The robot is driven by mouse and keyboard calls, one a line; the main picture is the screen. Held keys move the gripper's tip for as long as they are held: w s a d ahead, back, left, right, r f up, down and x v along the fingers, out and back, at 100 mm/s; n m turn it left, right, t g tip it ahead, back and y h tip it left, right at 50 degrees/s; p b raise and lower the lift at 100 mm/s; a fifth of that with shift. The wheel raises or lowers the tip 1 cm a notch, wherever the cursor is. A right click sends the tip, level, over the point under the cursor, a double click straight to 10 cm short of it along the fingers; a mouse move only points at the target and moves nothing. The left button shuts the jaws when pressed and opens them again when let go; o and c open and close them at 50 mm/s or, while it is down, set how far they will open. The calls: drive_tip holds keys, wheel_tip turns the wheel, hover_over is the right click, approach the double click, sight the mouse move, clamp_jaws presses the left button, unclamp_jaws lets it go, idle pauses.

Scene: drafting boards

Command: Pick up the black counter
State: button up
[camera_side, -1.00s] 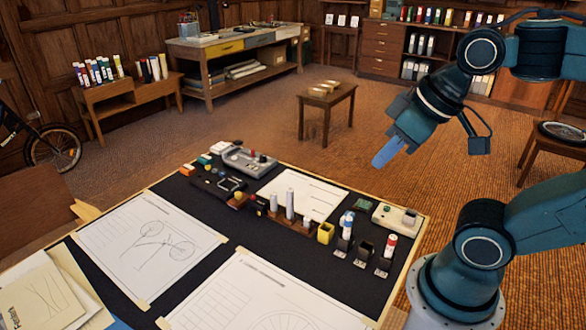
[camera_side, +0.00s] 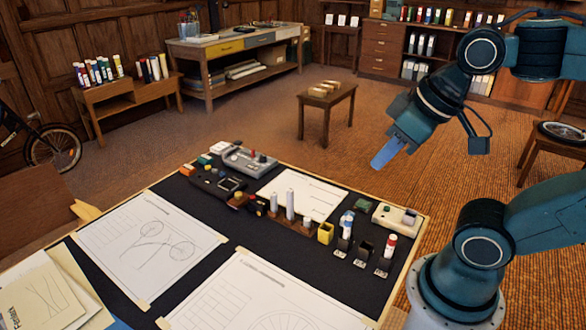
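I cannot tell for certain which thing is the black counter. Several small dark items lie on the black drafting board (camera_side: 290,262), and dark on dark they are hard to tell apart. A black open-topped holder (camera_side: 364,251) stands near the right side of the board. A dark flat piece with a screen (camera_side: 230,184) lies at the back left. My gripper (camera_side: 386,154) has blue fingers and hangs in the air above and beyond the board's back right, apart from everything on it. Its fingers overlap in this view, so their gap is hidden. I see nothing held.
White tubes (camera_side: 290,205) stand upright in the board's middle. A yellow cup (camera_side: 325,232), a red-and-white tube (camera_side: 389,246) and a blue-and-white tube (camera_side: 347,224) stand to the right. Grey devices (camera_side: 250,160) sit at the back. Paper sheets (camera_side: 150,245) cover the front left.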

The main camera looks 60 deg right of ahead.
drive_tip(key=o, duration=0.9)
drive_tip(key=shift+o, duration=0.2)
drive_tip(key=w+d+f+g, duration=0.1)
drive_tip(key=w+d+g, duration=0.1)
drive_tip(key=w, duration=1)
drive_tip(key=w+d+g, duration=0.1)
drive_tip(key=w+d, duration=0.1)
drive_tip(key=w, duration=1)
drive_tip(key=w+d+f+g, duration=0.1)
drive_tip(key=w+d+f, duration=0.2)
drive_tip(key=w+f, duration=0.5)
drive_tip(key=w+d+f+g, duration=0.1)
drive_tip(key=w+d+f, duration=0.3)
drive_tip(key=f, duration=1)
drive_tip(key=w, duration=0.3)
drive_tip(key=shift+w+d+g, duration=0.25)
drive_tip(key=shift+w+g, duration=0.05)
drive_tip(key=shift+w, duration=0.1)
